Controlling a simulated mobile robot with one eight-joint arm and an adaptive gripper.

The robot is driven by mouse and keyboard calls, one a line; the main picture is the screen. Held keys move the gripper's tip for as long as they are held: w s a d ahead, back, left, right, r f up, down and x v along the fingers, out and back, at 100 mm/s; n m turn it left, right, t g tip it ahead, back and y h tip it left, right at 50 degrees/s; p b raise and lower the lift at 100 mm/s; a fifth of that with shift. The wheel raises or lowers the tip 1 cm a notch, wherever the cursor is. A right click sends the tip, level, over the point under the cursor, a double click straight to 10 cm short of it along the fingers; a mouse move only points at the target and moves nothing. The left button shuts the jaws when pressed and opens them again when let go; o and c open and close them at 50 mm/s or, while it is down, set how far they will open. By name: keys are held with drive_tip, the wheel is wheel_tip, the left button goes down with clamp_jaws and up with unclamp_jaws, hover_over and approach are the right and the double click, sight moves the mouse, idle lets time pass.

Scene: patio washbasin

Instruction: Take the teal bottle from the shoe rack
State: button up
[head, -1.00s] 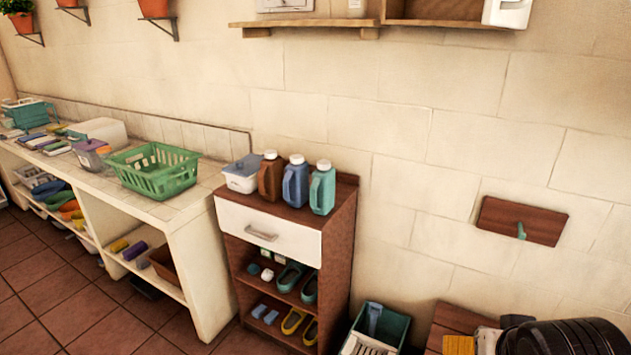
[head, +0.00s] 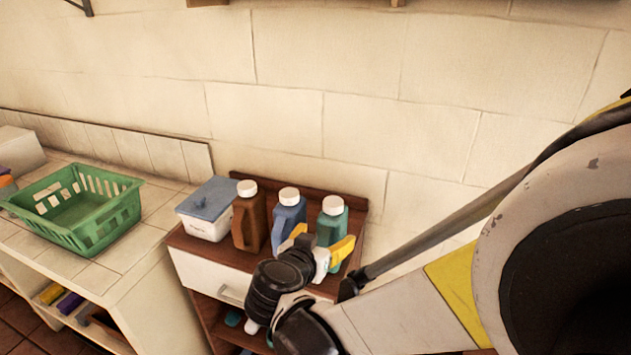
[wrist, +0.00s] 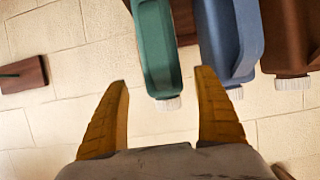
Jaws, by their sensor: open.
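The teal bottle (head: 331,222) stands upright with a white cap on top of the shoe rack (head: 196,243), at the right end of a row of bottles. My gripper (head: 320,248) is open and empty, its yellow fingers in front of the bottle and hiding part of its lower body. The wrist view shows things upside down. There the teal bottle (wrist: 156,50) lies in the gap between the open fingers (wrist: 162,82), nearer the left one. I cannot tell whether the fingertips are beside it or still short of it.
A blue bottle (head: 289,213) stands close beside the teal one, near a finger. A brown bottle (head: 247,220) and a white tub with a blue lid (head: 208,208) are further left. A green basket (head: 85,215) sits on the tiled counter. The wall is close behind.

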drive_tip(key=b+x, duration=0.1)
drive_tip(key=x, duration=0.4)
drive_tip(key=b+x, duration=0.1)
drive_tip(key=x, duration=0.1)
drive_tip(key=shift+w+a+f+b, duration=0.2)
drive_tip(key=shift+f+b, duration=0.1)
drive_tip(key=shift+f, duration=0.1)
drive_tip(key=shift+s+r, duration=0.1)
drive_tip(key=shift+c, duration=0.3)
drive_tip(key=c, duration=1.5)
